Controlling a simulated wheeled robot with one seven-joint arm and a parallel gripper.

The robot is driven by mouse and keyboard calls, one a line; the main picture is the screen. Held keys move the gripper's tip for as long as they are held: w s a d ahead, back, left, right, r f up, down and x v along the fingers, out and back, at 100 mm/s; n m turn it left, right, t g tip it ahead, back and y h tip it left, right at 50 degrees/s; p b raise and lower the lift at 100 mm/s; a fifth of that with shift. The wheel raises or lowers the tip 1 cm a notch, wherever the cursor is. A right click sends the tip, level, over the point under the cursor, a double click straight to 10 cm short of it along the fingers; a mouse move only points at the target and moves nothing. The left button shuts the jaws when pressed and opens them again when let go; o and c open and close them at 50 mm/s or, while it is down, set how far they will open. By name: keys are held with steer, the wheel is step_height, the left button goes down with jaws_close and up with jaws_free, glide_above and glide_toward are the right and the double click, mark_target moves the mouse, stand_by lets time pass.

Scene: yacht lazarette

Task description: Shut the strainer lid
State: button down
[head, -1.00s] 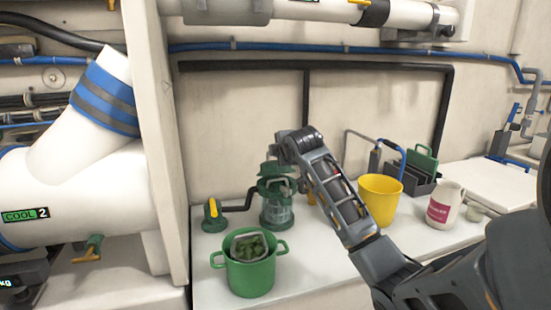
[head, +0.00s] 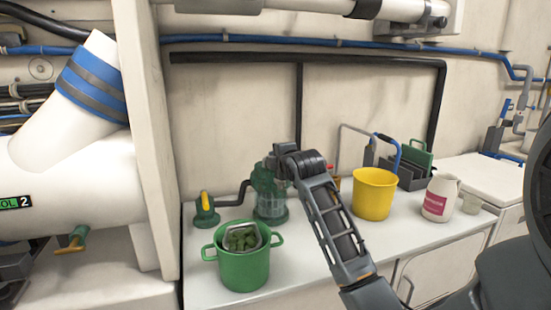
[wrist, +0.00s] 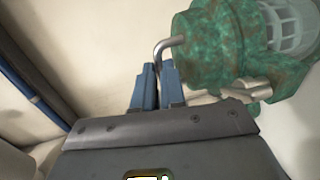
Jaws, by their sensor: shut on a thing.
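The strainer (head: 270,209) stands on the white counter, with a green base and a clear bowl. Its green, mottled lid (head: 264,178) is at the top of it, and also fills the upper right of the wrist view (wrist: 218,42). The clear bowl with pale ribs (wrist: 292,22) shows beside it there. A bent grey metal rod (wrist: 171,42) reaches from the lid to my gripper (wrist: 157,75), whose blue fingers are shut on it. In the head view my arm's end partly hides the lid's right side. I cannot tell whether the lid sits flush.
A yellow bucket (head: 373,195) and a white jug (head: 440,198) stand to the right. The wall with pipes is close behind.

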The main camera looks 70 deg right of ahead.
steer(key=shift+a+f, duration=0.1)
steer(key=shift+f, duration=0.75)
steer(key=c, duration=1.5)
jaws_free()
steer(key=shift+r+v, duration=0.15)
steer(key=shift+v, duration=1.2)
steer(key=shift+r+v, duration=0.2)
steer(key=shift+v, duration=1.15)
steer(key=shift+r+v, duration=0.15)
steer(key=shift+v, duration=1.15)
